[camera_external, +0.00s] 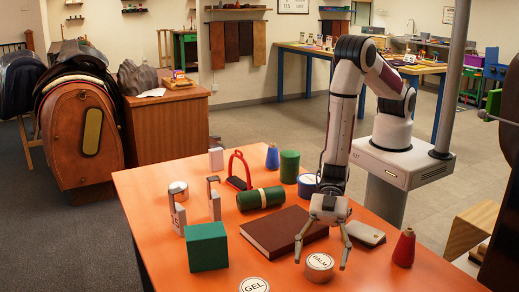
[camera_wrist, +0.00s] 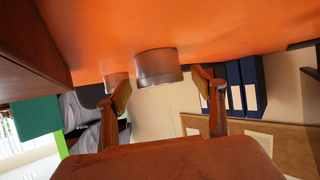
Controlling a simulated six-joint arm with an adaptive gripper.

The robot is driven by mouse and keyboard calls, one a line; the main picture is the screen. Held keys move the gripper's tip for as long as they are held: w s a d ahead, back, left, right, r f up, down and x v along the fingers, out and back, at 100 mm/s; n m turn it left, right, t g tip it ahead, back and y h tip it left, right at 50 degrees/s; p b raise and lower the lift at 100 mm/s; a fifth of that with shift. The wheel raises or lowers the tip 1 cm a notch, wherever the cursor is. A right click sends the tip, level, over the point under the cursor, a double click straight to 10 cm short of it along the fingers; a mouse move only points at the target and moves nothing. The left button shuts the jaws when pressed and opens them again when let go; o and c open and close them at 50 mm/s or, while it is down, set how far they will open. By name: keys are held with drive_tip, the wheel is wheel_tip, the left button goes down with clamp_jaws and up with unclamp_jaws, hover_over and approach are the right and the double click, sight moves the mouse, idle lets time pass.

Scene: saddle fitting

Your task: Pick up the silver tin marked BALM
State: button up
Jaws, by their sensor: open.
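The BALM tin (camera_external: 319,268) stands on the orange table near its front edge, with a white lid label and a side tinted orange-brown. In the wrist view a silver-grey tin (camera_wrist: 158,68), likely the same one, stands between the fingers, its label not visible. My gripper (camera_external: 321,260) points down with its fingers spread, one on each side of the BALM tin in the picture. In the wrist view my gripper (camera_wrist: 164,84) is open with nothing held. Whether the fingertips are at the tin's height is hard to tell.
A GEL tin (camera_external: 254,285) is cut off by the bottom edge. A brown book (camera_external: 280,234) lies just behind-left of my gripper. A green box (camera_external: 206,247) stands left. Several other items stand farther back.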

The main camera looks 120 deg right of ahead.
sight(321, 257)
idle(0.5)
drive_tip(key=c, duration=1.3)
drive_tip(key=shift+r, duration=0.25)
drive_tip(key=shift+r, duration=4.8)
